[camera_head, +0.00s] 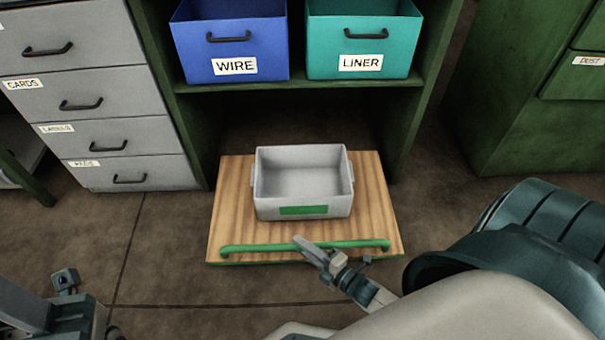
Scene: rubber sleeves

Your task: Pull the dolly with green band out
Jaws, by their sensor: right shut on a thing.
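The dolly is a wooden board (232,200) with a green bar (350,245) along its front edge. It lies on the floor, mostly in front of the green shelf unit, with its back edge near the opening under the shelf. A grey open bin (300,208) with a green label stands on it and looks empty. My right gripper (305,247) comes in from the lower right and is shut on the green bar near its middle. Part of my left gripper (66,284) shows at the lower left, away from the dolly; its fingers are not clear.
A blue bin labelled WIRE (232,55) and a teal bin labelled LINER (360,50) stand on the shelf (300,85) above. A grey drawer cabinet (105,150) is at the left, a green cabinet (530,125) at the right. The brown floor (190,270) before the dolly is clear.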

